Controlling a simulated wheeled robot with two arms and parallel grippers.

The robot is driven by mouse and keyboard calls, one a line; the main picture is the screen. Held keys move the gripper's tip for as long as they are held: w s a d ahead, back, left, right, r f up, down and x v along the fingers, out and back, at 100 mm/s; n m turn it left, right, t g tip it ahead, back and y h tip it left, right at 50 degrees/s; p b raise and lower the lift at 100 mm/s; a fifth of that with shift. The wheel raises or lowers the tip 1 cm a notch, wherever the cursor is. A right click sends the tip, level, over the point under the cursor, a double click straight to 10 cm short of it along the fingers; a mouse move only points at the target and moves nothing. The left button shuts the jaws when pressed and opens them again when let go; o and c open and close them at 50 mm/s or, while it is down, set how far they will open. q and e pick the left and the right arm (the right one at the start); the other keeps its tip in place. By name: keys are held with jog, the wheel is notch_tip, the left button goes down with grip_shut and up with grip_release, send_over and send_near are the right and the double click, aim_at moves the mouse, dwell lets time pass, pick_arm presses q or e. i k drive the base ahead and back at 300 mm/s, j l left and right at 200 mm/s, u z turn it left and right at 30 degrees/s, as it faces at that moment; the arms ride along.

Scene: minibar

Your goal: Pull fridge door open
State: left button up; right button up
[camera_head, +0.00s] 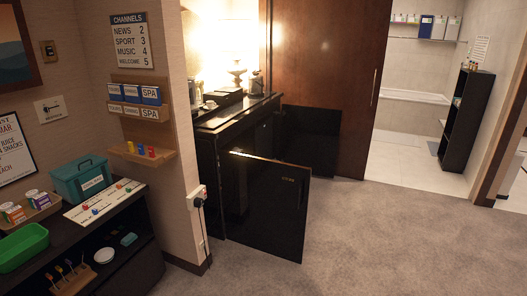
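The black fridge door (266,212) stands swung out from the dark minibar cabinet (212,158) near the middle of the view. Its broad glossy face is turned toward me, with small gold lettering near its upper right. A thin upright handle appears to run along its right edge. A bright strip shows along part of its top edge. The door hides most of the opening, so I cannot see the fridge's inside. Neither of my grippers is in view.
A wall end with a socket and plug (198,200) stands just left of the door. A dark shelf unit (120,240) with a teal box (82,181) and a green tray (22,246) fills the lower left. Grey carpet (390,245) is clear to the right.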

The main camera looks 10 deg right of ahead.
aim_at(265, 130)
jog(key=i+l+z, duration=1.15)
jog(key=i, duration=0.25)
jog(key=i+z, duration=0.4)
jog(key=i+u, duration=0.1)
jog(key=i, duration=0.6)
jog(key=i+l, duration=0.1)
jog(key=i, duration=0.65)
jog(key=i+u, duration=0.15)
jog(key=i, duration=0.55)
jog(key=i+j+u, duration=0.2)
jog(key=i+u, duration=0.15)
jog(key=u, duration=0.15)
jog(key=i+j+u, duration=0.1)
jog(key=i+u, duration=0.6)
jog(key=u, duration=0.25)
jog(key=i+l+u, duration=0.25)
jog(key=u, duration=0.25)
jog(key=i+l+u, duration=0.45)
jog(key=i+u, duration=0.6)
jog(key=u, duration=0.2)
jog(key=i+l+u, duration=0.35)
jog(key=k+j, duration=0.1)
